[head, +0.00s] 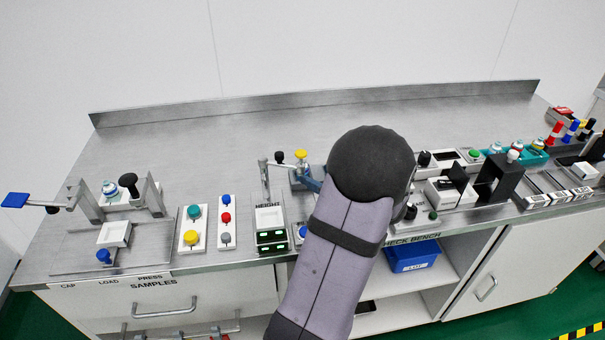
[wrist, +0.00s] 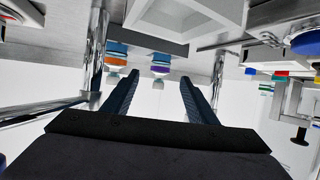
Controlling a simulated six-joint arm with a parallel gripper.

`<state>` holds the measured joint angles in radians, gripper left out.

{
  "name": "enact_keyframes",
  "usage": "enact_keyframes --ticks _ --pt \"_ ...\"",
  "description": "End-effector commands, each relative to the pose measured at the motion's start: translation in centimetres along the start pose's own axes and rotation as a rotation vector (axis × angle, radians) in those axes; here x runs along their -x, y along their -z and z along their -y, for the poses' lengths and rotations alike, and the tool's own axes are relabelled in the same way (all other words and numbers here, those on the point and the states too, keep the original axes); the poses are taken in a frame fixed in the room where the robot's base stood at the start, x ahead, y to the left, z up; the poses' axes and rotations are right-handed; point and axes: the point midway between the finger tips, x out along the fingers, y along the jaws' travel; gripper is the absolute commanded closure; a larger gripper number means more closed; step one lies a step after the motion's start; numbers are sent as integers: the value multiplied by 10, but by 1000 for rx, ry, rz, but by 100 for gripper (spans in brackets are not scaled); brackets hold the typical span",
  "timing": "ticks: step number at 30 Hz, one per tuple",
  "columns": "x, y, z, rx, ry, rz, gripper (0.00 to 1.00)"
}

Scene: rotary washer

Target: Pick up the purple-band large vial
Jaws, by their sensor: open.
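In the wrist view, a small vial with a purple band (wrist: 160,70) hangs in the picture between my two finger lines, beyond the fingertips or near them; the exact gap cannot be told. My gripper (wrist: 159,80) is open, with its two dark blue fingers apart and nothing visibly held. A similar vial with an orange band (wrist: 117,61) shows just to the left, close to the left finger. In the head view, my arm covers the gripper, and I cannot make out the purple band there.
In the wrist view, a metal post (wrist: 96,50) stands left of the fingers and a white square tray (wrist: 190,18) is above them. In the head view, a teal rack (head: 532,154) with vials is at right. The bench's back middle (head: 250,125) is clear.

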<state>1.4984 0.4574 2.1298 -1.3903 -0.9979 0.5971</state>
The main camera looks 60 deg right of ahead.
Motion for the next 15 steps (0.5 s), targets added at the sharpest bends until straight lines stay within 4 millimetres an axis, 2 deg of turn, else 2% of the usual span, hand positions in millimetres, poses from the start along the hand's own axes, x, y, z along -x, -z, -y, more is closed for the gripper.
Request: enact_keyframes --ticks 6,11,15 --pt "-17 0 1 2 2 1 47" --pt "-20 0 0 1 0 1 47" --pt "-30 1 2 2 2 2 47"
